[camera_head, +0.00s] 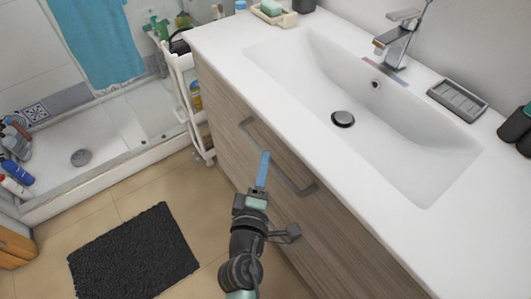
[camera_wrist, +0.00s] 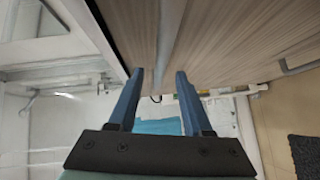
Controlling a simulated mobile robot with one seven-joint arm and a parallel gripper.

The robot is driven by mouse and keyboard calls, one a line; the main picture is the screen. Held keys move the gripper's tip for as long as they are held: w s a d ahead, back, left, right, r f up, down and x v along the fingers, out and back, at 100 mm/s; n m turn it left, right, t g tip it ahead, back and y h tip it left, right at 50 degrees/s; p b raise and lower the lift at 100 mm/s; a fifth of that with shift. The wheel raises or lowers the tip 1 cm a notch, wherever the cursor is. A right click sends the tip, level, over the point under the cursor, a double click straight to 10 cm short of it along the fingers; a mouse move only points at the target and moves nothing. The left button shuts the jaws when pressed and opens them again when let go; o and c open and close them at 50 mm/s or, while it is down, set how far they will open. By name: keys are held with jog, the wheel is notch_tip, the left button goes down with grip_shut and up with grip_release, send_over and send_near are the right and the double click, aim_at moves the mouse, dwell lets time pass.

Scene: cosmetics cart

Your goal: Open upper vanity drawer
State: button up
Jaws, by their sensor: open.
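The upper vanity drawer (camera_head: 225,92) has a wood-grain front and is shut, under the white sink top. Its long grey handle (camera_head: 245,128) runs along the front, and my gripper (camera_head: 265,156) overlaps its middle in the head view. In the wrist view my two blue fingers (camera_wrist: 160,74) are apart, with the grey handle bar (camera_wrist: 171,30) lying between the fingertips in the picture. I cannot tell whether either finger touches the bar. The lower drawer's handle (camera_wrist: 300,65) shows at the right of the wrist view.
The white countertop (camera_head: 225,38) overhangs the drawers, with a basin (camera_head: 350,95) and tap (camera_head: 398,40). A white slim cart (camera_head: 184,95) stands beyond the cabinet's far end. A dark mat (camera_head: 134,252) lies on the tiled floor (camera_head: 100,222), which is otherwise open before the cabinet.

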jog(key=shift+w+d+f, duration=0.15)
jog(key=shift+w, duration=0.95)
jog(key=shift+w+d+f, duration=0.15)
jog(key=shift+w, duration=0.9)
grip_shut()
